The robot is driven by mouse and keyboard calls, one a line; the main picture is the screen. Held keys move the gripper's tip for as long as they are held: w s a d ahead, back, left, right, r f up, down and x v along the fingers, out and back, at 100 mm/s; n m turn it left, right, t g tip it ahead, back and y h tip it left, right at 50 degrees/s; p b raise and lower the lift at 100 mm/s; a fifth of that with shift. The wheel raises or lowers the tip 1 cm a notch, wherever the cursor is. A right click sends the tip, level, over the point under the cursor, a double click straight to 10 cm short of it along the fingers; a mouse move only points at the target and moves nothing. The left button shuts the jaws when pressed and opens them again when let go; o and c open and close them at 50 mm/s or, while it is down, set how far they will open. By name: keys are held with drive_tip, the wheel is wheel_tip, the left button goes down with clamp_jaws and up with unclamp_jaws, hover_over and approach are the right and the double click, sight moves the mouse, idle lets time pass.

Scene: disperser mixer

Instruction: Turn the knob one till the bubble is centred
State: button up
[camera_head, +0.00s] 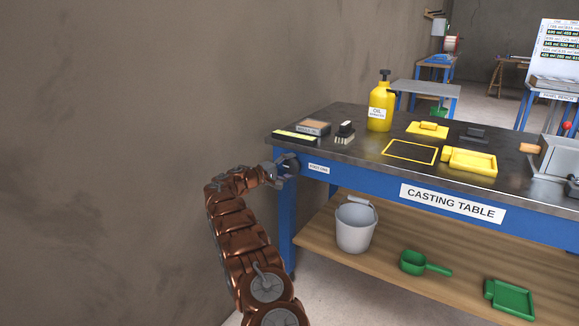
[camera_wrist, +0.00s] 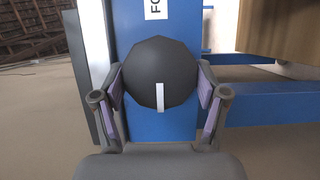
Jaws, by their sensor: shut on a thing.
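The mark points straight down in that view. My gripper (camera_wrist: 160,92) is shut on the knob, with one finger pad at each side. A black and yellow bar (camera_head: 297,135), perhaps the level, lies on the tabletop above; no bubble can be made out.
A small label (camera_head: 319,168) is on the table frame beside my gripper. A brush (camera_head: 345,132), a yellow oil bottle (camera_head: 381,105) and yellow moulds (camera_head: 469,161) stand on top. A bucket (camera_head: 355,226) sits on the lower shelf. A bare wall is at left.

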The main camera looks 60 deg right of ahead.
idle(0.3)
drive_tip(key=o, duration=1.1)
drive_tip(key=shift+o, duration=0.2)
drive_tip(key=v, duration=1.2)
drive_tip(key=shift+r, duration=0.1)
